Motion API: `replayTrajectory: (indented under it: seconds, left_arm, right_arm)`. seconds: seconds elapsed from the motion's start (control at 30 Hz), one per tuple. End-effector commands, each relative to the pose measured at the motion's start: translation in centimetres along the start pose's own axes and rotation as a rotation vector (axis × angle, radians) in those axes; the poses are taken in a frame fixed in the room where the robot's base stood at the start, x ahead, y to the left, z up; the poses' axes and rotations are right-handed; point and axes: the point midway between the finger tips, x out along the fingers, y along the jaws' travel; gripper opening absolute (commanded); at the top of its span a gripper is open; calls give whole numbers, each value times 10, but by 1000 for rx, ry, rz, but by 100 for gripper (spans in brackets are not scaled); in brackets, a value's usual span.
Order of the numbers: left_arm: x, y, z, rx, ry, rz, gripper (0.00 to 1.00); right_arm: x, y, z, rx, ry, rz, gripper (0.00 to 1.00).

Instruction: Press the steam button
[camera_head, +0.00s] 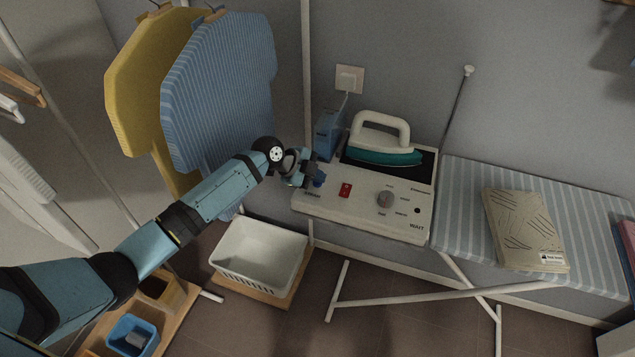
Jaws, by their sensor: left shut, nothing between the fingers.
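The steam station (335,215) is a cream box with a sloped front panel at the end of the ironing board. Its panel carries a red switch (345,190), a round grey dial (385,199) and a small dark spot near the word WAIT. A blue button (319,180) shows at the panel's left end, right by my left gripper (312,181). The gripper is shut and empty, with its fingertips at the button; I cannot tell whether they touch it. A teal and cream iron (383,155) rests on top of the station. My right gripper is not in view.
A striped ironing board (590,225) with a folded patterned cloth (525,228) extends right. A white basket (258,256) stands below. A blue container (328,132) stands behind the gripper, near the wall socket (348,79).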

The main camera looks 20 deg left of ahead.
Motion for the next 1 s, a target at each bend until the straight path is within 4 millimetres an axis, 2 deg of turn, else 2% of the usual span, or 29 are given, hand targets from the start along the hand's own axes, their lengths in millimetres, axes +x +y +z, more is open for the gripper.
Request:
replayTrajectory:
  seconds: [0.53, 1.0]
  left_arm:
    - [2, 2, 2, 0, 0, 1, 0]
    - [-9, -6, -6, -1, -1, 1, 0]
  right_arm:
    - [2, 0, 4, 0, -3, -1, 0]
    - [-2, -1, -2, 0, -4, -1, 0]
